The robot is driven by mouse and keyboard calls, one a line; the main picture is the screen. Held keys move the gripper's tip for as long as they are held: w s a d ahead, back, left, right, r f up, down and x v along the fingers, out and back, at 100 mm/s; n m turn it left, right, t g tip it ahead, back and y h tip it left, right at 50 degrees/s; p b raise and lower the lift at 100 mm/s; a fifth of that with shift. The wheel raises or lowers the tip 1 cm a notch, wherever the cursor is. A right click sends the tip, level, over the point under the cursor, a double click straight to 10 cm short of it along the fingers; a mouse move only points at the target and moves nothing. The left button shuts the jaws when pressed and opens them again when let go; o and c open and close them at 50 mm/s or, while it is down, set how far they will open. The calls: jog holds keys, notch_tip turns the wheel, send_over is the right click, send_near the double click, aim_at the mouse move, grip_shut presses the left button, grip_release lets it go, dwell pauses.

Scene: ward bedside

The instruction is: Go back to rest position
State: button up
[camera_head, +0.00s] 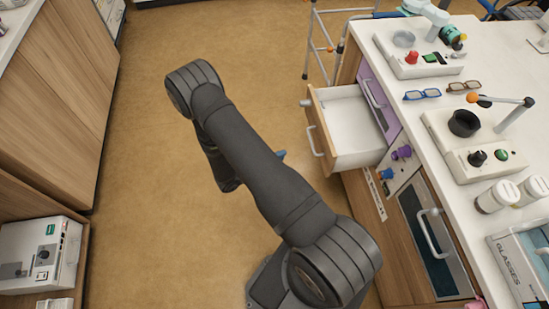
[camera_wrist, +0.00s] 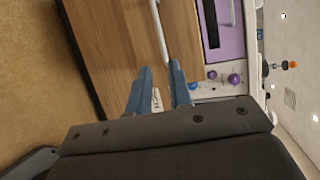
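My arm (camera_head: 255,150) stretches up and left over the open floor in the head view. My gripper is mostly hidden behind it there; only a blue fingertip (camera_head: 281,154) shows, apart from the drawer. In the wrist view my gripper (camera_wrist: 160,67) has two blue fingers with a gap between them. Nothing is held between them. A pale handle (camera_wrist: 160,30) on a wooden front lies beyond the fingertips.
An open drawer (camera_head: 345,122) sticks out from the bedside cabinet, right of my arm. The worktop (camera_head: 400,150) carries glasses, devices and bottles. Wooden cabinets (camera_head: 65,80) and a white box (camera_head: 40,255) stand at left. The floor (camera_head: 150,220) between is clear.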

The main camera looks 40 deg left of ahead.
aim_at(311, 141)
jog(key=shift+v, duration=0.8)
jog(key=x, duration=1.7)
jog(key=shift+w, duration=0.2)
jog(key=shift+s, duration=0.25)
jog(key=v, duration=1.6)
